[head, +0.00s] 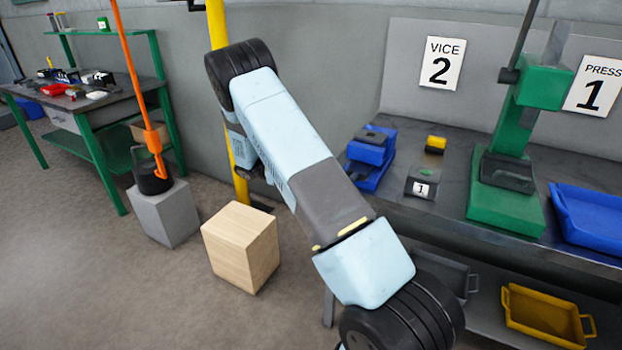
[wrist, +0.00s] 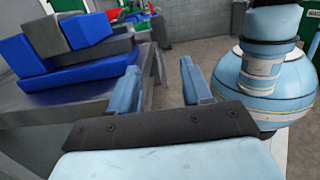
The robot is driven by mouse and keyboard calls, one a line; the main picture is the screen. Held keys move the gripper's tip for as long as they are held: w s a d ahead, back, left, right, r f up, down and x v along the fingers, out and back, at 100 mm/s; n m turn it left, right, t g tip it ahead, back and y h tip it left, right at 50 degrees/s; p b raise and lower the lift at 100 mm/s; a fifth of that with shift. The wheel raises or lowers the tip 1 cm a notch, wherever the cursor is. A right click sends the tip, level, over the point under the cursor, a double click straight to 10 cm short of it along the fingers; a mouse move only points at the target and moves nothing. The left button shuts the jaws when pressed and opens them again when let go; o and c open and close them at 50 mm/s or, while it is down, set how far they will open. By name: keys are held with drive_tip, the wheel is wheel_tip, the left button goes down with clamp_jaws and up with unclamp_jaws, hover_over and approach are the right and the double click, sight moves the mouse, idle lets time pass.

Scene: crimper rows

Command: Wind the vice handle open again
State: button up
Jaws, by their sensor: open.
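The blue vice (head: 368,152) stands on the grey bench below the VICE 2 sign. In the wrist view the vice (wrist: 88,28) is at the upper left, with grey parts between its blue blocks. A dark part (wrist: 150,62) shows behind my left finger; I cannot tell whether it is the vice handle. My gripper (wrist: 162,78) is open and empty, its two light blue fingers apart, to the right of the bench edge. In the head view my arm hides the gripper.
The green press (head: 518,150), a small yellow-topped block (head: 435,145), a dark plate marked 1 (head: 420,186) and a blue tray (head: 590,220) share the bench. A yellow bin (head: 545,315) sits below. A wooden block (head: 240,248) stands on the floor near a yellow post (head: 218,25).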

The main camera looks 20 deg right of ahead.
idle(0.3)
drive_tip(key=s+d+r+t+y, duration=0.3)
drive_tip(key=s+r+t+y, duration=0.1)
drive_tip(key=r+t, duration=0.25)
drive_tip(key=s+d+r+t+y, duration=0.3)
drive_tip(key=r+t+y, duration=0.2)
drive_tip(key=r, duration=0.3)
drive_tip(key=x, duration=1.3)
drive_tip(key=shift+s+f, duration=0.3)
drive_tip(key=shift+f, duration=0.05)
clamp_jaws()
drive_tip(key=shift+g+h, duration=0.6)
drive_tip(key=shift+g, duration=0.05)
unclamp_jaws()
